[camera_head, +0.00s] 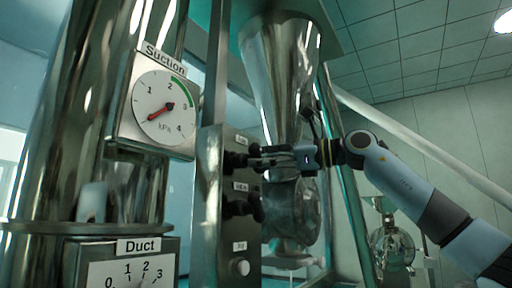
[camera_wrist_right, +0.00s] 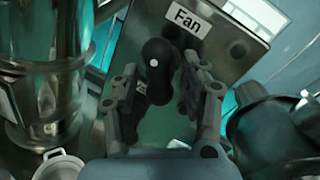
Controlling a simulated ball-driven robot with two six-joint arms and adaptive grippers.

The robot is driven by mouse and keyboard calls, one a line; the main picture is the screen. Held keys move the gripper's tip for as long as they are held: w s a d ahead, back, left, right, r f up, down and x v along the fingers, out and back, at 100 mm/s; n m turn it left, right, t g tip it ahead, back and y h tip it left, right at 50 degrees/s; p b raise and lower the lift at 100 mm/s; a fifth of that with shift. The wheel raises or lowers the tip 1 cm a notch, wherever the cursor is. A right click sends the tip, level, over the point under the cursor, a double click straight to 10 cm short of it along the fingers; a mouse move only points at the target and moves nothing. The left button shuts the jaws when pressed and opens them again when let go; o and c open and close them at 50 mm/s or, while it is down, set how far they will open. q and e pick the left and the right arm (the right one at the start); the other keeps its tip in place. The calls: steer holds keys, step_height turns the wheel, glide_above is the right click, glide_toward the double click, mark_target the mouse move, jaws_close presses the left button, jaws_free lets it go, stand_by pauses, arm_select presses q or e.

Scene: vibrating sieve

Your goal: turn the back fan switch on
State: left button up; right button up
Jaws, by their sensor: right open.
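The control panel (camera_head: 212,235) is a metal box with a Fan label near its top, legible in the right wrist view (camera_wrist_right: 187,20). The fan switch (camera_wrist_right: 158,68) is a black knob with a white dot, set beside that label. In the head view the switch (camera_head: 235,160) is partly covered by my fingers. My right gripper (camera_head: 258,160) is open at the switch. In the wrist view the knob lies between the fingers of my right gripper (camera_wrist_right: 160,95), with one finger on each side; I cannot tell whether they touch it. My left gripper is not in view.
A second black knob (camera_head: 240,208) sits just below on the panel, with a white round button (camera_head: 240,267) lower down. A Suction gauge (camera_head: 165,107) and a Duct gauge (camera_head: 125,272) stand left. A metal hopper (camera_head: 282,75) stands behind the panel.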

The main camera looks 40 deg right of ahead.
steer(key=shift+x, duration=0.8)
steer(key=shift+c, duration=0.2)
jaws_close()
steer(key=shift+a+f, duration=0.1)
